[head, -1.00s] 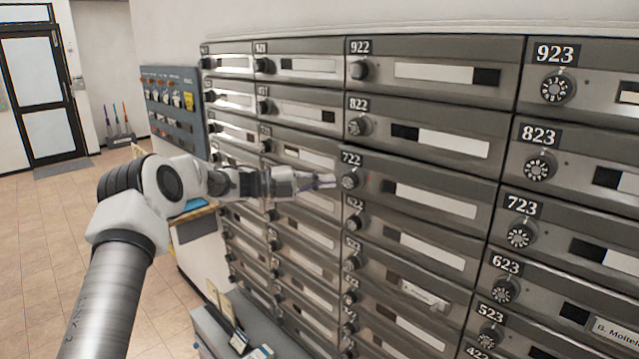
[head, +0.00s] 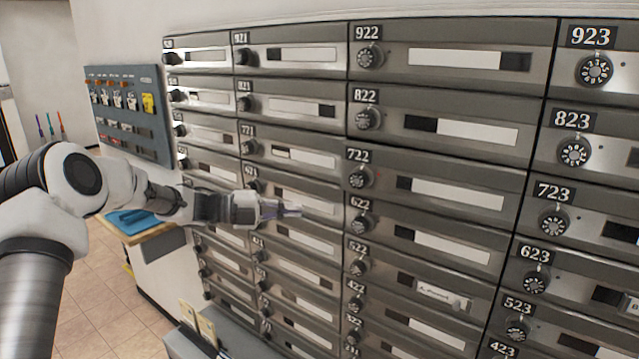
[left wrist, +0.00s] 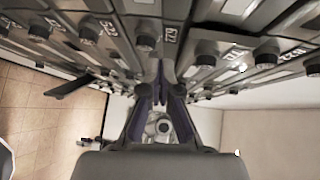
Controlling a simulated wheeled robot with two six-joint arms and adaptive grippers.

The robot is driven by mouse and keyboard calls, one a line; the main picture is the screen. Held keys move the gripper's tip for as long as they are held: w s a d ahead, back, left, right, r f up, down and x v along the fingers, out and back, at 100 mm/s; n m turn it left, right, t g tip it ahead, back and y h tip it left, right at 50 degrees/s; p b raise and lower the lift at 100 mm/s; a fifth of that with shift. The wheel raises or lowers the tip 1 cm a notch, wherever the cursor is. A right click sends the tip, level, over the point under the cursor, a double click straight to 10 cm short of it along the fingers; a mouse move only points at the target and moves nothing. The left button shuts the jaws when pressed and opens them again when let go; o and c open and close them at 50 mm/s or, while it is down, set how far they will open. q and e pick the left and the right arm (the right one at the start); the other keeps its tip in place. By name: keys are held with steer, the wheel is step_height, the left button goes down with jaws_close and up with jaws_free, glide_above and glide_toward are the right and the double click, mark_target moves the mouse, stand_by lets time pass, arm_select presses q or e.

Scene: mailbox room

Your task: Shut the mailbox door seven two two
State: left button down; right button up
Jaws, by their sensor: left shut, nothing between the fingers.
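Mailbox door 722 (head: 445,178) is a grey metal door with a round dial (head: 358,177), a white name strip and a tiny red mark by the dial. My left gripper (head: 298,209) is shut and empty, left of and below that dial, in front of the column with door 721 (head: 295,158). Its fingertips look apart from door 722. In the left wrist view the shut purple-grey fingers (left wrist: 160,85) point at the mailbox fronts. My right gripper is not in view.
Door 822 (head: 460,130) is above and door 622 (head: 430,230) below. A blue-grey switch panel (head: 128,112) is on the wall at left. A wooden ledge with a blue item (head: 135,220) and a grey cabinet top with cards (head: 200,325) lie below the arm.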

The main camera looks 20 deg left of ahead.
arm_select(q)
steer(key=s+r+h, duration=0.2)
steer(key=s+r, duration=0.4)
steer(key=r, duration=0.1)
steer(key=shift+m, duration=0.4)
steer(key=w+d+p, duration=0.1)
steer(key=w+d, duration=0.1)
steer(key=w, duration=0.1)
steer(key=w+d+p, duration=0.2)
steer(key=w+d, duration=0.1)
steer(key=w, duration=0.1)
steer(key=w+d+p, duration=0.2)
steer(key=w+d, duration=0.1)
steer(key=shift+w+d+f, duration=0.2)
steer(key=shift+d+f, duration=0.05)
steer(key=shift+f, duration=0.15)
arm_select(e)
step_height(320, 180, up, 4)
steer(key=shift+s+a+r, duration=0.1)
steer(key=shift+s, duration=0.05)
